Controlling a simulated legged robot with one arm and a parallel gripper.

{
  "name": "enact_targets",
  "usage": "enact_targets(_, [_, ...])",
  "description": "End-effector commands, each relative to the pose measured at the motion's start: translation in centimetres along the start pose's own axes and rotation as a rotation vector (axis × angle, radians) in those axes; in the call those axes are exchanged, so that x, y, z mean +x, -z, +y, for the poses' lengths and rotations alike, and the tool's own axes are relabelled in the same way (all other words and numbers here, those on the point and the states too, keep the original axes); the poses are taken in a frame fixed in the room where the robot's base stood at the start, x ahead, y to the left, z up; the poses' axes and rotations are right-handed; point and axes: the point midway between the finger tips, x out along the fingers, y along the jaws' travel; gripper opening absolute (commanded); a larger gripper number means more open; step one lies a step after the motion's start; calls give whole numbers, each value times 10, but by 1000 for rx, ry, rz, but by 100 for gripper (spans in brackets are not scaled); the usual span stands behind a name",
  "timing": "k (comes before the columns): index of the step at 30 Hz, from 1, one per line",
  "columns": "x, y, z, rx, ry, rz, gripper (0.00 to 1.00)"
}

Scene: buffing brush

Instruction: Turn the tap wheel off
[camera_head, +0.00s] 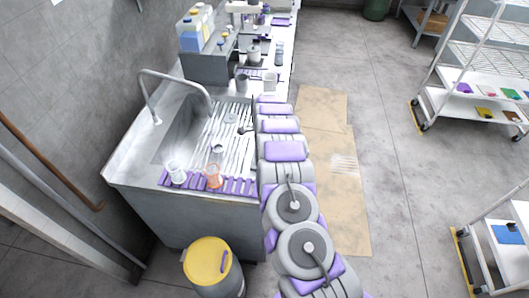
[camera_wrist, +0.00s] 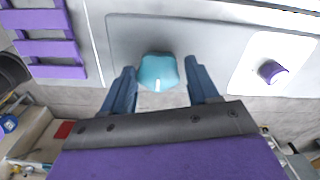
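The tap wheel (camera_wrist: 158,72) is a small teal faceted knob on a grey panel, in the upper middle of the wrist view. My gripper (camera_wrist: 161,88) is open, with one blue finger on each side of the wheel. Gaps show between the wheel and both fingers, so no grip on it is visible. In the head view a curved metal tap (camera_head: 178,78) stands over the sink (camera_head: 183,130). The wheel and my fingers cannot be made out there; my grey and purple arm runs along the counter's front.
A purple knob on a white plate (camera_wrist: 272,72) sits right of the wheel. A purple slatted rack (camera_wrist: 50,45) is at left. In the head view, glasses (camera_head: 175,172) stand on the counter's near end, above a yellow-lidded bin (camera_head: 208,258). Open floor lies to the right, before shelves (camera_head: 490,65).

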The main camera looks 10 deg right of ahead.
Motion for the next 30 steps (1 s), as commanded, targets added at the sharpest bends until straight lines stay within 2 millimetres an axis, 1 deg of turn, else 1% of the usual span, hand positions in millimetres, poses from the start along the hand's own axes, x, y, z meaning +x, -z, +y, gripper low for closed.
enact_targets(1, [0, 0, 0, 0, -1, 0, 65])
enact_targets(5, [0, 1, 1, 0, -1, 1, 77])
enact_targets(12, [0, 1, 1, 0, -2, 1, 77])
enact_targets(16, [-8, 1, 1, -1, -1, 1, 77])
enact_targets(20, [-29, 1, 0, -1, 1, 1, 77])
enact_targets(30, [-105, 0, -1, 0, 2, 1, 77])
